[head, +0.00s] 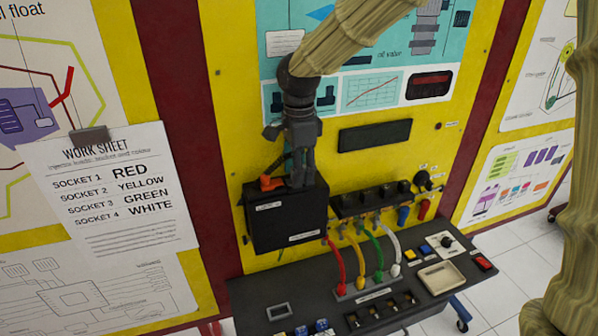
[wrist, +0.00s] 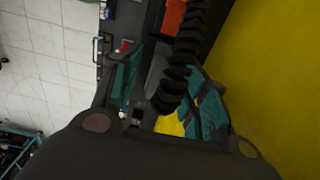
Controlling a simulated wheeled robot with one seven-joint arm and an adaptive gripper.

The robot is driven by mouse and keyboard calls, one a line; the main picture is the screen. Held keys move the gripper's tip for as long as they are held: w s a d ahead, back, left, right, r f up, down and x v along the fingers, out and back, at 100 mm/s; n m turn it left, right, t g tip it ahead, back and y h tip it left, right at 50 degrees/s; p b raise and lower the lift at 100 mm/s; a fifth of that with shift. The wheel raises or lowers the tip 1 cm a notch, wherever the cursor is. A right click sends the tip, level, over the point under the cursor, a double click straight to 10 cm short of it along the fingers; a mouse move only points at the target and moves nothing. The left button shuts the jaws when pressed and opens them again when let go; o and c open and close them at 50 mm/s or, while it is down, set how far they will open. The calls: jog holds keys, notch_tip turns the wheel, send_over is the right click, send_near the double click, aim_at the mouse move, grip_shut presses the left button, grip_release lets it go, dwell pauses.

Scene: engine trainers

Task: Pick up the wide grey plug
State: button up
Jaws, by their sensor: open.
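My gripper (head: 301,178) points down at the top of a black box (head: 285,222) on the yellow panel. In the wrist view its teal-padded fingers (wrist: 164,88) stand apart. A black ribbed cable (wrist: 188,50) runs down between them, close to the right finger. A dark grey block (wrist: 156,76) shows beside the cable, between the fingers. It may be the wide grey plug, but I cannot tell for sure. In the head view the gripper hides most of that spot. I see no clear grip on anything.
An orange part (head: 270,183) sits on the box top, left of the gripper; it also shows in the wrist view (wrist: 174,16). Red, yellow, green and white leads (head: 360,258) rise from the dark bench (head: 252,292). A row of black connectors (head: 372,198) is right of the box.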

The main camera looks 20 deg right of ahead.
jog(key=shift+f, duration=0.1)
grip_shut()
dwell(0.4)
